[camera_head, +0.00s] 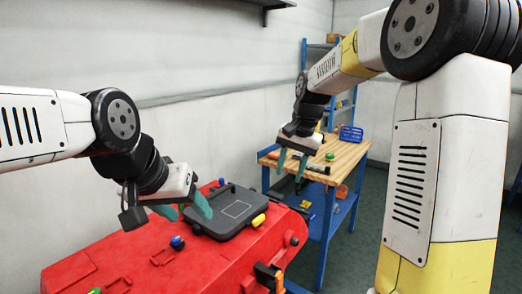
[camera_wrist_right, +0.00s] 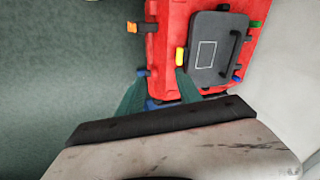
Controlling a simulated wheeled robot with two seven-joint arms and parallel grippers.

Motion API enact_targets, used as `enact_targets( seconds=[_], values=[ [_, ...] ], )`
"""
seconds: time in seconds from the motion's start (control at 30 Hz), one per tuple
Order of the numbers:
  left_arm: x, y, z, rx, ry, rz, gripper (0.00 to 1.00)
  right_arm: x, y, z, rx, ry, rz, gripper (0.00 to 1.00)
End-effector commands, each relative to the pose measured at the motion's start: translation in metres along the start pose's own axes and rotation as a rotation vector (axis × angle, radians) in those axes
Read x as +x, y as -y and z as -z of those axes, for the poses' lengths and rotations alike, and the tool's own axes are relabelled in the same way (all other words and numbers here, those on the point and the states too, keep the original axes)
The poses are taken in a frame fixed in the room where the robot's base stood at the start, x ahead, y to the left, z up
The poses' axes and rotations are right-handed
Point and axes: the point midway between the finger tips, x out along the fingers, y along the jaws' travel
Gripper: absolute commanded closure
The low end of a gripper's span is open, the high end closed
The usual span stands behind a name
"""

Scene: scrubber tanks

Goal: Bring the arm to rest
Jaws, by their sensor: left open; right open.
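My left gripper (camera_head: 190,208) reaches in from the left and hangs above the red scrubber tank (camera_head: 110,262). Its teal fingers are apart and I see nothing between them. My right gripper (camera_head: 291,166) hangs in the air in the middle of the head view, in front of the wooden workbench. Its teal fingers point down, apart and empty. In the right wrist view its fingers (camera_wrist_right: 160,98) show spread, with the red tank (camera_wrist_right: 172,40) beyond them. My right arm fills the right side of the head view, bent at a large black joint.
A dark grey lid (camera_head: 236,212) lies on the tank, with a yellow latch (camera_head: 258,220) and a blue knob (camera_head: 177,242) nearby. The workbench (camera_head: 345,155) holds a green object (camera_head: 329,156) and a blue basket (camera_head: 351,133). Green floor (camera_wrist_right: 60,90) lies open beside the tank.

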Motion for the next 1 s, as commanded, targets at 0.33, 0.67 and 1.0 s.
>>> enact_targets(
  seconds=[0.33,0.67,1.0],
  values=[
    [0.000,0.000,0.000,0.000,0.000,0.000,0.44,-0.083,-0.076,-0.102,-0.242,-0.165,0.099,0.58],
    [0.000,0.000,0.000,0.000,0.000,0.000,0.44,-0.089,-0.127,-0.185,-0.436,-0.316,0.092,0.58],
    [0.000,0.000,0.000,0.000,0.000,0.000,0.44,-0.087,-0.131,-0.192,-0.457,-0.330,0.087,0.58]
  ],
)
